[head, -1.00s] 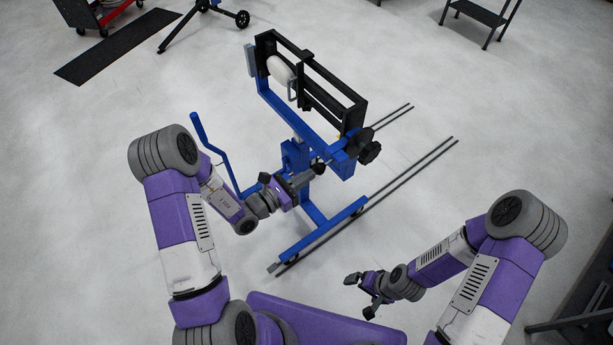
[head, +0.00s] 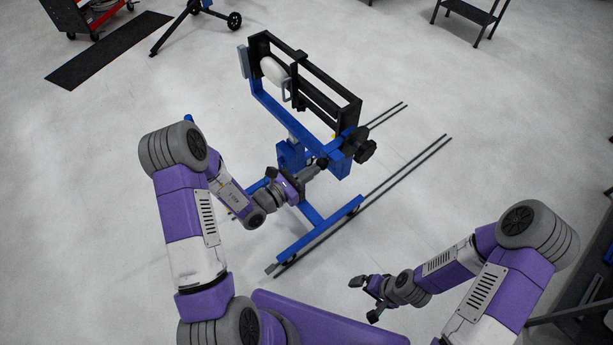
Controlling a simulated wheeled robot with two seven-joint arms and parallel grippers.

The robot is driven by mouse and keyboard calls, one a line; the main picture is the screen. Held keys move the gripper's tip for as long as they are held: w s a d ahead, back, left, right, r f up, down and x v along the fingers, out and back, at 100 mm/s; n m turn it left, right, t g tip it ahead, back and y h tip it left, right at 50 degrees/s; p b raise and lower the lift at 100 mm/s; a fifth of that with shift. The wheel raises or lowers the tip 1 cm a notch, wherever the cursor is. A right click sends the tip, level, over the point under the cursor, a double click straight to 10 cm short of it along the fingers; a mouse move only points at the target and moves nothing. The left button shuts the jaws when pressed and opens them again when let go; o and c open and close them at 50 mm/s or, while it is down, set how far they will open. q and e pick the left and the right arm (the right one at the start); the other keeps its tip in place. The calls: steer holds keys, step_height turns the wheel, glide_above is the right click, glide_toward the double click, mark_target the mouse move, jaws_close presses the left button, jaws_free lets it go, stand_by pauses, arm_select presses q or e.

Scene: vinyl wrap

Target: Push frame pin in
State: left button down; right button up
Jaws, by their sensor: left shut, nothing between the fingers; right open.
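A blue wheeled stand carries a black rectangular frame (head: 325,104) with a white roll (head: 273,70) in it, in the middle of the head view. A black knob (head: 365,151) sits at the frame's near right end. The frame pin is too small to tell for certain. My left gripper (head: 318,167) is shut and empty, with its tips at the blue bracket (head: 340,162) below the frame's near end. I cannot tell whether they touch it. My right gripper (head: 362,299) is open and empty over the floor at the lower right, away from the stand.
The stand's blue foot (head: 318,237) and two pairs of thin dark rails (head: 400,179) lie on the floor right of my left gripper. A black mat (head: 105,50), a red cart (head: 90,12) and a step stool (head: 470,15) are far back.

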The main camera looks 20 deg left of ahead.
arm_select(q)
steer(key=shift+w+d+r, duration=0.1)
steer(key=shift+r, duration=0.05)
steer(key=v, duration=1.4)
steer(key=shift+f, duration=0.2)
